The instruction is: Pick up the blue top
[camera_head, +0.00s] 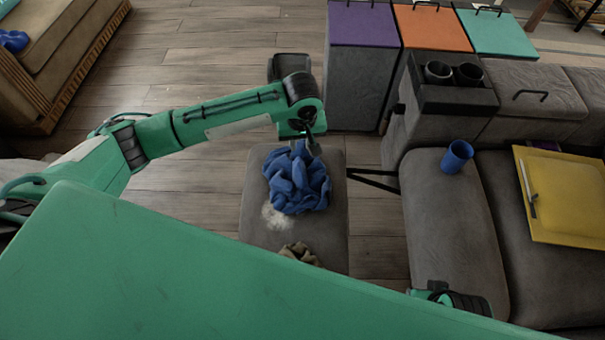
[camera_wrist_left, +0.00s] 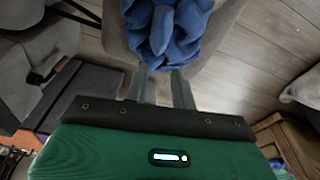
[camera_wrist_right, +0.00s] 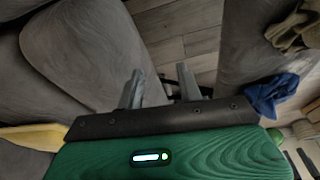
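The blue top (camera_head: 297,180) lies crumpled on a grey padded footrest (camera_head: 250,236) in the head view. It also fills the top middle of the left wrist view (camera_wrist_left: 170,32) and shows at the right of the right wrist view (camera_wrist_right: 268,95). My left gripper (camera_head: 306,143) is at the far edge of the blue top. In the left wrist view its two fingers (camera_wrist_left: 160,84) stand apart beside the cloth, with nothing seen between them. My right gripper (camera_wrist_right: 158,84) is open and empty, near the grey seat and away from the top.
A pale patch (camera_head: 274,217) and an olive cloth (camera_head: 298,253) are on the footrest. A blue cup (camera_head: 457,157) and a yellow folder (camera_head: 565,195) are on the grey sofa at the right. Wooden floor (camera_head: 190,65) is clear behind my left arm.

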